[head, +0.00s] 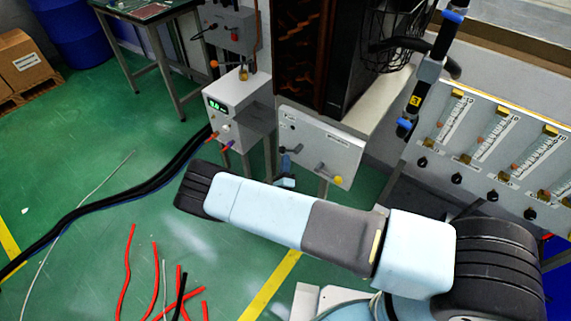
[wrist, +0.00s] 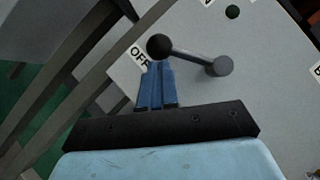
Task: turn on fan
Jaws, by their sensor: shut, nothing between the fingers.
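A grey lever with a black ball knob (wrist: 160,47) sits on a light grey panel (wrist: 270,110). The ball end lies beside an OFF label (wrist: 139,56), and the lever's pivot (wrist: 220,67) is to its right. My gripper (wrist: 158,68) has its blue fingers shut together with the tips just below the ball, touching or very near it; I cannot tell which. In the head view the panel (head: 308,140) stands under a dark cabinet, with my gripper (head: 285,160) at its left part. No fan is recognisable.
A yellow-ended handle (head: 342,178) is on the same panel's right. A white box with a green display (head: 218,106) stands to the left. A flowmeter panel (head: 490,140) is at the right. Red hoses (head: 155,280) lie on the green floor, which has free room at left.

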